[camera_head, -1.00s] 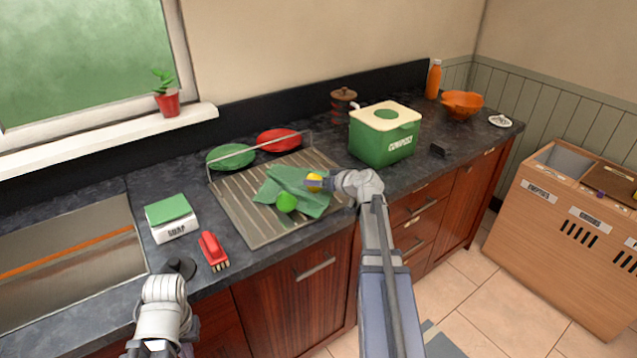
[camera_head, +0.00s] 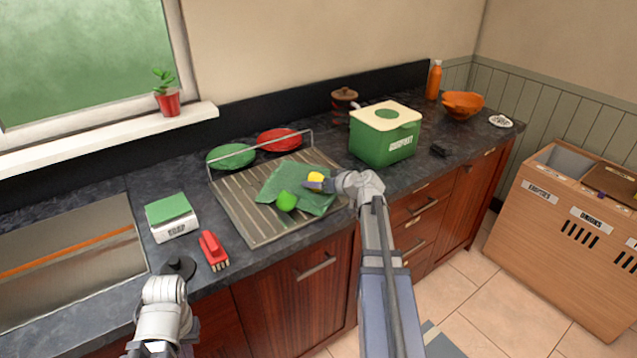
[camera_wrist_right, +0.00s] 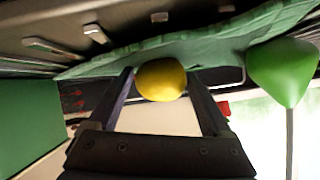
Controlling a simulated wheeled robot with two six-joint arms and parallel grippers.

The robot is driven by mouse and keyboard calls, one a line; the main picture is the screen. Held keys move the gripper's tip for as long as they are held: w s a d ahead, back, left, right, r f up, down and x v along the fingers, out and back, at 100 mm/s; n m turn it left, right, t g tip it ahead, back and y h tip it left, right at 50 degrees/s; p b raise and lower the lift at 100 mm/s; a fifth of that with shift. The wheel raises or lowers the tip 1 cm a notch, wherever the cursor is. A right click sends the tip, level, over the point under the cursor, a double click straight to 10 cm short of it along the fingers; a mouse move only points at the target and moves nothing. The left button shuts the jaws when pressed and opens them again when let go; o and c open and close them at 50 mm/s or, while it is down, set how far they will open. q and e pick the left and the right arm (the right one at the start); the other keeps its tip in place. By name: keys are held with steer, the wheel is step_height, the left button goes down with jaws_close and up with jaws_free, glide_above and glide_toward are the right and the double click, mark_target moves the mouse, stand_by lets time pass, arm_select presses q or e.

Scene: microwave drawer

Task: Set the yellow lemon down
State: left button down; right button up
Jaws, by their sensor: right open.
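The yellow lemon (camera_head: 316,178) rests on a green cloth (camera_head: 270,186) spread over the drying rack (camera_head: 235,202). My right gripper (camera_head: 318,185) is at the lemon, low over the cloth. In the right wrist view, the lemon (camera_wrist_right: 161,80) sits at the open fingertips (camera_wrist_right: 162,78), with a finger on each side; I cannot tell whether they touch it. A green lime (camera_head: 287,201) lies on the cloth to the left of the lemon. My left arm is at the lower left; its gripper's jaws cannot be made out.
A green compost bin (camera_head: 370,145) stands right of the rack. Green and red plates (camera_head: 232,156) stand behind it. A soap box (camera_head: 172,222) and red brush (camera_head: 213,250) lie to the left, beside the sink (camera_head: 70,262). An orange bowl (camera_head: 462,106) is at the far right.

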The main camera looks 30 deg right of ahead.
steer(key=shift+d+r+p, duration=0.1)
steer(key=shift+r+p, duration=0.35)
steer(key=shift+r, duration=0.05)
steer(key=p+v, duration=0.5)
steer(key=v, duration=0.5)
steer(key=shift+s+r, duration=0.15)
steer(key=shift+s, duration=0.2)
steer(key=shift+s+d+r, duration=0.1)
steer(key=shift+s+r, duration=0.05)
steer(key=shift+s, duration=0.3)
